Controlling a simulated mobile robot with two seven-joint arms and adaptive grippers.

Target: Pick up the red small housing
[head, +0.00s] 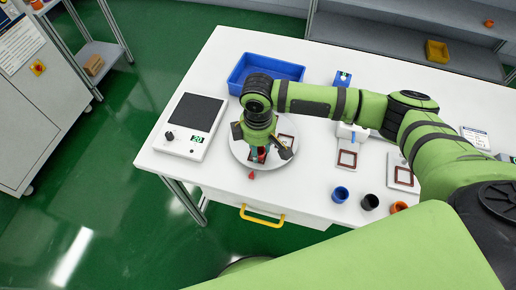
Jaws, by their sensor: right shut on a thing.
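My right gripper (260,155) reaches down over the round grey plate (240,151) on the white table. It is shut on a small red thing (262,157), which looks like the red small housing. The gripper and wrist hide most of it, and I cannot tell whether it still touches the plate. Another small red piece (251,175) shows at the plate's near edge. My left gripper is not in view.
A scale (194,121) stands left of the plate and a blue bin (238,73) behind it. Square frames (347,159) lie to the right. Blue (340,194), black (370,202) and orange (398,207) cups stand near the front edge.

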